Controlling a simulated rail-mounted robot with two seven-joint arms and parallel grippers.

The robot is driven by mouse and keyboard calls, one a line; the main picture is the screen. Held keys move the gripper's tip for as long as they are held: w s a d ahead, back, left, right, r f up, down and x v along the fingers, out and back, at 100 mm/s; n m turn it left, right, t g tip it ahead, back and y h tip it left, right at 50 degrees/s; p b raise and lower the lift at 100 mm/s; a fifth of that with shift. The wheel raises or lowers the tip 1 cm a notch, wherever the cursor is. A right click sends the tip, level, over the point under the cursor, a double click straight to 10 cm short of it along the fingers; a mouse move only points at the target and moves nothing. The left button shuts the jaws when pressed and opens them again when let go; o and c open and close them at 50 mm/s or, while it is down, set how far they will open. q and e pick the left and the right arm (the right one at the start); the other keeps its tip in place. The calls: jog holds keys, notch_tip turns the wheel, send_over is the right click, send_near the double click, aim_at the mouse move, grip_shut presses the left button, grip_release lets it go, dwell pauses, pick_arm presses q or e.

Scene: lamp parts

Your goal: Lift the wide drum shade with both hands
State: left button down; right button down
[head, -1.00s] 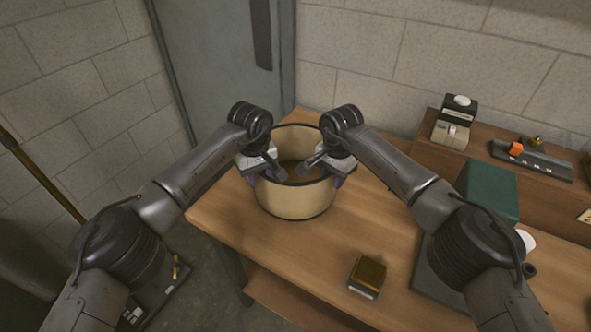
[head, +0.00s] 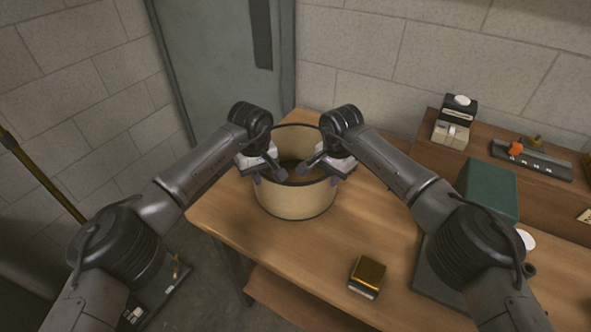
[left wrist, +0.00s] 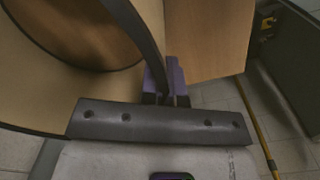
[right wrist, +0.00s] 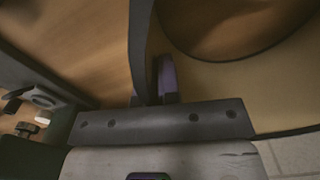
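The wide drum shade (head: 295,202) is beige with dark rims. It is upright, open side up, at the table's left back part; I cannot tell whether its bottom touches the table. My left gripper (head: 268,174) is at its left side and my right gripper (head: 322,172) at its right side, both at the top edge. In the left wrist view, purple finger pads (left wrist: 165,82) sit on both sides of the shade's dark rim. In the right wrist view, a purple pad (right wrist: 166,78) lies against the rim; the other pad is mostly hidden.
A small gold-topped box (head: 368,275) stands on the wooden table (head: 225,222) in front right of the shade. A green box (head: 489,190) stands further right, partly behind my right arm. A dark tray (head: 530,160) and a small device (head: 454,121) are on the raised back shelf.

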pick_arm(q)
jog(key=shift+r, duration=0.25)
pick_arm(e)
jog(key=shift+r, duration=0.2)
